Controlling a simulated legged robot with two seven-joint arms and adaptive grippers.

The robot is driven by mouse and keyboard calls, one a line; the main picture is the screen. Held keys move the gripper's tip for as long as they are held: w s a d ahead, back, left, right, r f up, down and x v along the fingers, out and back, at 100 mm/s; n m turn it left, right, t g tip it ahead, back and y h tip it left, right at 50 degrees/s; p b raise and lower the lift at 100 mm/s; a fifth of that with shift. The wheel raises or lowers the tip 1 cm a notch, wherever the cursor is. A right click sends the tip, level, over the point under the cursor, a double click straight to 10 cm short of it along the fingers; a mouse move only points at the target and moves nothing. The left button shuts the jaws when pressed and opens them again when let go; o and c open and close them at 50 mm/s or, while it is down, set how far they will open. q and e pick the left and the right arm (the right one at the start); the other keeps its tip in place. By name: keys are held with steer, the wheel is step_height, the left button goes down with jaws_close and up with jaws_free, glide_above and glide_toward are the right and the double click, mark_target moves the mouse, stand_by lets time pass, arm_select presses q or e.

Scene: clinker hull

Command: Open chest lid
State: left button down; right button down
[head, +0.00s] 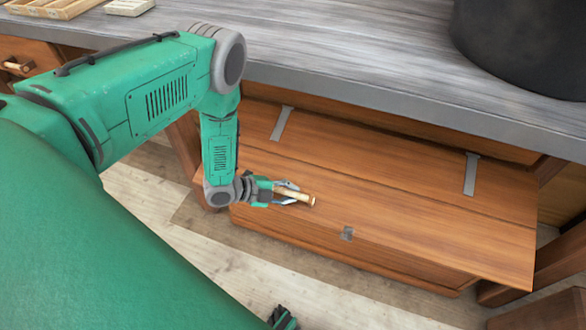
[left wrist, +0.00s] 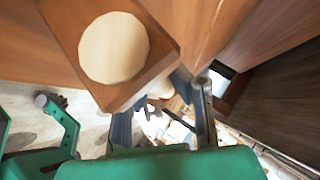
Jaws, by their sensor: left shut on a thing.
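The wooden chest stands under the grey counter, and its brown plank lid (head: 400,205) lies about flat, with two metal straps and a small metal clasp (head: 347,233) near the front edge. I cannot tell whether the lid is slightly raised. My left gripper (head: 296,195) is over the lid's front left part, shut on a pale wooden handle (head: 306,199). In the left wrist view, the handle's round pale end (left wrist: 114,47) and its brown block are close to the lens, partly hiding the fingers (left wrist: 165,105). My right gripper is not clearly in view.
The grey counter (head: 380,85) overhangs the chest's rear. A large dark pot (head: 525,45) stands on it at the right, and a wooden tray (head: 50,8) at the far left. Wooden posts flank the chest. Plank floor (head: 190,250) is open in front.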

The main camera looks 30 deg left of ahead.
arm_select(q)
steer(key=w+a+r+p, duration=0.1)
steer(key=w+r+p, duration=0.2)
steer(key=r+p, duration=0.3)
steer(key=w+r+g+p, duration=0.1)
steer(key=w+r+p, duration=0.2)
steer(key=r+p, duration=0.4)
steer(key=shift+w+a+r+n+p, duration=0.3)
steer(key=shift+w+a+r, duration=0.05)
steer(key=shift+r, duration=4.15)
steer(key=c, duration=1.7)
jaws_free()
steer(key=shift+r, duration=0.1)
steer(key=v, duration=1.2)
steer(key=shift+s+r, duration=0.2)
steer(key=shift+s, duration=0.1)
